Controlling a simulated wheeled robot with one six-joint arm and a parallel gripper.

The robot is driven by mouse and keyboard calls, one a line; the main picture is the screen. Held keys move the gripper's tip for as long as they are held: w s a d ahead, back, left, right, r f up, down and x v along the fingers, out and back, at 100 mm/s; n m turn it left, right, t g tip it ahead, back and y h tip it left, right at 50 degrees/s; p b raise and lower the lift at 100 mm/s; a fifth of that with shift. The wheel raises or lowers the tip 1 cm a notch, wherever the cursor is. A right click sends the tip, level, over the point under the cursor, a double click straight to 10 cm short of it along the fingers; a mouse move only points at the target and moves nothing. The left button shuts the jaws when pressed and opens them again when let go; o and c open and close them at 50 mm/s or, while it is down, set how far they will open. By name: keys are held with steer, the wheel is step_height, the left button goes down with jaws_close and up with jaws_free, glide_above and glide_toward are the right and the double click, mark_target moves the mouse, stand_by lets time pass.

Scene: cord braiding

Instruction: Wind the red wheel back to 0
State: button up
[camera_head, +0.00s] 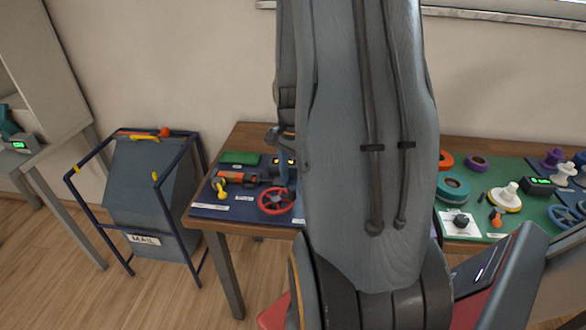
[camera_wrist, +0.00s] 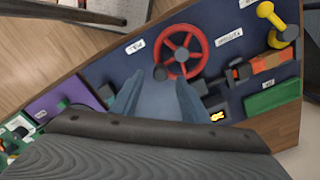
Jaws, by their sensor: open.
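The red wheel (camera_head: 276,201) lies on a dark blue board at the left end of the table. It has several spokes and a dark knob on its rim. It also shows in the wrist view (camera_wrist: 166,57), just beyond my fingertips, with its dark knob at the lower left of the rim. My gripper (camera_wrist: 155,88) is open, its two blue-grey fingers apart and nothing held between them. The fingers look apart from the wheel, though the exact gap is unclear. In the head view my arm hides the middle of the table. I cannot read a number for the wheel.
Beside the wheel are a yellow-handled valve (camera_wrist: 271,17), an orange block (camera_wrist: 270,62), a green block (camera_wrist: 272,98) and a small lit display (camera_wrist: 217,116). A mail bin (camera_head: 150,190) stands left of the table. A green mat (camera_head: 520,175) with several spools lies right.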

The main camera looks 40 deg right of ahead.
mark_target(293, 187)
steer(key=shift+f+p, duration=0.3)
steer(key=shift+f, duration=1.75)
jaws_close()
